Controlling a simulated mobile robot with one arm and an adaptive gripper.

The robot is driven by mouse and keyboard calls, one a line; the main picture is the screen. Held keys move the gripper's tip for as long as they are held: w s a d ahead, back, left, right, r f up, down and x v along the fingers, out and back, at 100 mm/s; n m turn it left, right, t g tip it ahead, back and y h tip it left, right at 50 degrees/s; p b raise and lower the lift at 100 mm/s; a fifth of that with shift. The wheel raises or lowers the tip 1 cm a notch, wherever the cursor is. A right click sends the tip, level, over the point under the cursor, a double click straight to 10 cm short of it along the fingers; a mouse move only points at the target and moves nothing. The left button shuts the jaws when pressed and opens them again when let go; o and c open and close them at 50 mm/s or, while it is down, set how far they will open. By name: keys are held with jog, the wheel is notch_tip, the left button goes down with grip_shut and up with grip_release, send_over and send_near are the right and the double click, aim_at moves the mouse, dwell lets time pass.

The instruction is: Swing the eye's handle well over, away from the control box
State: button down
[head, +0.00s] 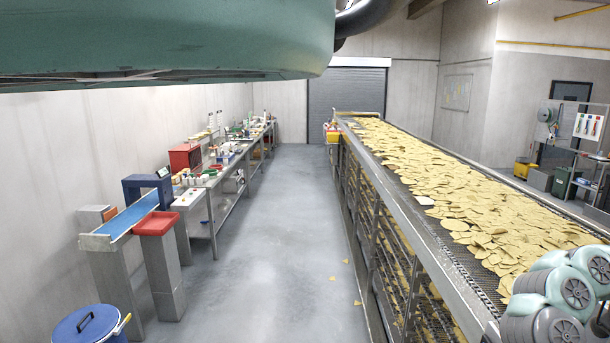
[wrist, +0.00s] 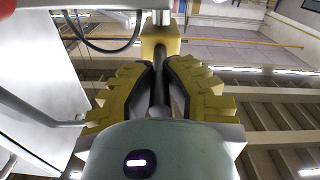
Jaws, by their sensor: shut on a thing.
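In the wrist view, my gripper (wrist: 161,76) is shut on a dark upright bar, which looks like the eye's handle (wrist: 158,92). Its two stepped yellow fingers close in from left and right. The bar runs up into a yellow block (wrist: 160,40) under a short metal rod; this looks like part of the eye. A pale grey, flat-sided body (wrist: 35,85) fills the left side of the wrist view; I cannot tell whether it is the control box. The head view shows neither my gripper nor the handle.
In the head view, a long conveyor (head: 352,160) covered with chips (head: 470,195) runs along the right. A workbench (head: 232,165) and a red tray (head: 157,224) line the left wall. The grey floor between them is clear except for a few chips. A dark cable (wrist: 100,48) hangs in the wrist view.

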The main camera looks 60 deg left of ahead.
jog(key=shift+w+a+f+b, duration=0.15)
jog(key=shift+a+f+b, duration=0.15)
jog(key=shift+b, duration=0.85)
jog(key=b, duration=0.2)
jog(key=m+g+h+b, duration=0.1)
jog(key=b, duration=0.2)
jog(key=shift+w+a+h, duration=0.3)
jog(key=shift+a, duration=0.05)
jog(key=b, duration=0.2)
jog(key=shift+w+a+m+g+h+b, duration=0.1)
jog(key=shift+w+m+g+h+b, duration=0.05)
jog(key=shift+m+g+h+b, duration=0.2)
jog(key=m+g+h+b, duration=0.1)
jog(key=b, duration=0.2)
jog(key=shift+w+a+r, duration=0.1)
jog(key=shift+a, duration=0.05)
jog(key=shift+w+a+r+m+g+h+b, duration=0.2)
jog(key=shift+w+m+g+h+b, duration=0.3)
jog(key=shift+m+g+b, duration=0.3)
jog(key=shift+w+a+r+m+g+h+b, duration=0.15)
jog(key=shift+w+m+g+h+b, duration=0.3)
jog(key=shift+g+b, duration=0.5)
jog(key=shift+s+f, duration=0.1)
